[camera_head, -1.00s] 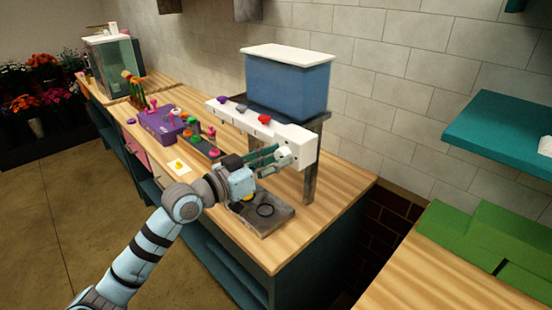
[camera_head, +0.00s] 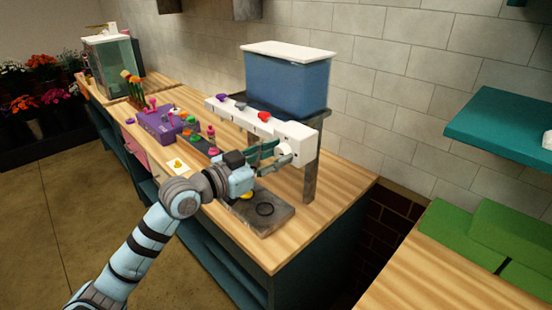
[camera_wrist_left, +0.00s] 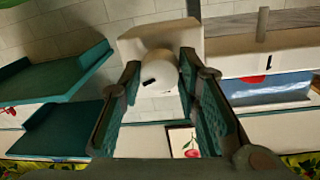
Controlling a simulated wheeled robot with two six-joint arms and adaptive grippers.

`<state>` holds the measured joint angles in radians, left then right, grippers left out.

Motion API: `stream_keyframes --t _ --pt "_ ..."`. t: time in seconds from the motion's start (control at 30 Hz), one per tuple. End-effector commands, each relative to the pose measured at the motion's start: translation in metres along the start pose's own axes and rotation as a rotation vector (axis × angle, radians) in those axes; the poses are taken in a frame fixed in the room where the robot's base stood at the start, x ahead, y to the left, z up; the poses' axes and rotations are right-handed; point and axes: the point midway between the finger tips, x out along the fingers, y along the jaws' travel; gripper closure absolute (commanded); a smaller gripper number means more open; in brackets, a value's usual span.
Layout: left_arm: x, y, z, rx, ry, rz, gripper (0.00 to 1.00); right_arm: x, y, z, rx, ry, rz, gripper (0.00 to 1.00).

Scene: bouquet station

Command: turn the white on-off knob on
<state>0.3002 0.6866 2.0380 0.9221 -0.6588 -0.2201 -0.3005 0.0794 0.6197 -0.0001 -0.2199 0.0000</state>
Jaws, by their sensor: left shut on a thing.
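The white on-off knob (camera_head: 284,148) sticks out from the near end of the white rail under the blue tank. It also shows in the left wrist view (camera_wrist_left: 160,72), with a short dark mark on its face. My left gripper (camera_head: 277,154) reaches it from the left. In the left wrist view the teal-padded fingers (camera_wrist_left: 160,90) lie on both sides of the knob, shut on it. The fingers partly hide the knob in the head view. My right gripper is not in view.
The blue tank (camera_head: 288,82) stands on a dark stand. Purple, grey and red knobs (camera_head: 264,117) sit along the white rail (camera_head: 232,112). A grey tray (camera_head: 258,216) with a dark ring lies below. Purple holder (camera_head: 160,125) and small coloured items stand farther left.

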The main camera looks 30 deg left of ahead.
Motion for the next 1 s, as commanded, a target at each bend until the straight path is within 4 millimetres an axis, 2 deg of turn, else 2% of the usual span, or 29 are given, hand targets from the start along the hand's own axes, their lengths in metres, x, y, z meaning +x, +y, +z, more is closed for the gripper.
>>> stream_keyframes --t 0.3,0.5,1.0 --pt "0.0001 0.0002 0.0008 0.209 -0.015 -0.001 0.98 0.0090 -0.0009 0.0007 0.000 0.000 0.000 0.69" --pt "0.0000 0.0004 0.0006 0.289 -0.022 -0.001 0.98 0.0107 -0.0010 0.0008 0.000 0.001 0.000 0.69" --pt "-0.0001 0.0002 0.0002 0.320 -0.025 -0.002 0.98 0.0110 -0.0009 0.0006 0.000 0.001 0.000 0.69"
